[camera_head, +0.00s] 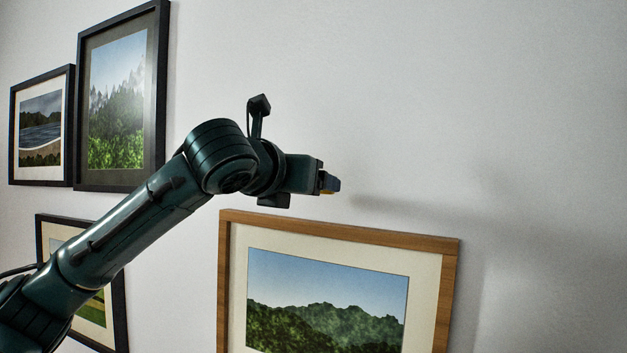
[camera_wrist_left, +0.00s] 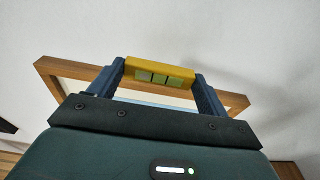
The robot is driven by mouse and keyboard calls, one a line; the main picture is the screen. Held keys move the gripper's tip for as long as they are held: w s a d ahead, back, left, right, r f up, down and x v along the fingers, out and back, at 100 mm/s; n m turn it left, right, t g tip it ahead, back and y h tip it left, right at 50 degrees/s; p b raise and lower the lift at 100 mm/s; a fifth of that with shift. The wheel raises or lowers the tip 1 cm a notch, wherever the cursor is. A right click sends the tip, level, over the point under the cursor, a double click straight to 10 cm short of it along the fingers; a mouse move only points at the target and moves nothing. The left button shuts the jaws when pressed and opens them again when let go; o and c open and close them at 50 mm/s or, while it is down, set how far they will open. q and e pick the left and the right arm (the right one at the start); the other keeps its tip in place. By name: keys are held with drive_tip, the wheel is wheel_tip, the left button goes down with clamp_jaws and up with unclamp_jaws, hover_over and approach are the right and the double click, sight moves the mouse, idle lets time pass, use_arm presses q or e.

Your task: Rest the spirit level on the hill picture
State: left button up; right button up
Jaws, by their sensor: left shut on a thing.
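The hill picture (camera_head: 325,318) hangs on the wall in a brown wooden frame, below my left gripper; its top edge slopes down to the right in the head view. My left gripper (camera_head: 331,184) is shut on the yellow spirit level (camera_wrist_left: 160,72), which lies crosswise between the blue fingers in the left wrist view. In the head view only a small yellow bit of the level (camera_head: 327,192) shows, above the frame's top edge with a gap between. The frame (camera_wrist_left: 80,70) shows behind the level in the left wrist view. My right gripper is not in view.
Two black-framed pictures, a lake scene (camera_head: 41,128) and a tall forest one (camera_head: 122,105), hang at the upper left. Another dark-framed picture (camera_head: 118,300) is partly hidden behind my left arm. The wall right of the gripper is bare.

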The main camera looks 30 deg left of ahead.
use_arm(q)
drive_tip(key=shift+w+a+f, duration=0.1)
drive_tip(key=shift+w+f, duration=0.4)
drive_tip(key=shift+w, duration=0.35)
drive_tip(key=shift+w+f, duration=0.45)
drive_tip(key=shift+w, duration=0.35)
drive_tip(key=shift+w+f+b, duration=0.35)
drive_tip(key=shift+w, duration=0.25)
drive_tip(key=shift+w+f+b, duration=0.3)
drive_tip(key=shift+w, duration=0.3)
drive_tip(key=shift+f, duration=0.65)
drive_tip(key=shift+s+f+b, duration=0.1)
drive_tip(key=shift+f+b, duration=0.3)
drive_tip(key=shift+f, duration=0.1)
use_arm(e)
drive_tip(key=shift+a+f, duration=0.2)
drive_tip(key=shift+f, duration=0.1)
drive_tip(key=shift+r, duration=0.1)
use_arm(q)
drive_tip(key=shift+f+p, duration=0.15)
drive_tip(key=shift+p, duration=0.25)
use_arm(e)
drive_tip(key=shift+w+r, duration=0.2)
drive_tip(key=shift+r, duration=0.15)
use_arm(q)
drive_tip(key=o, duration=0.8)
drive_tip(key=shift+o, duration=1.4)
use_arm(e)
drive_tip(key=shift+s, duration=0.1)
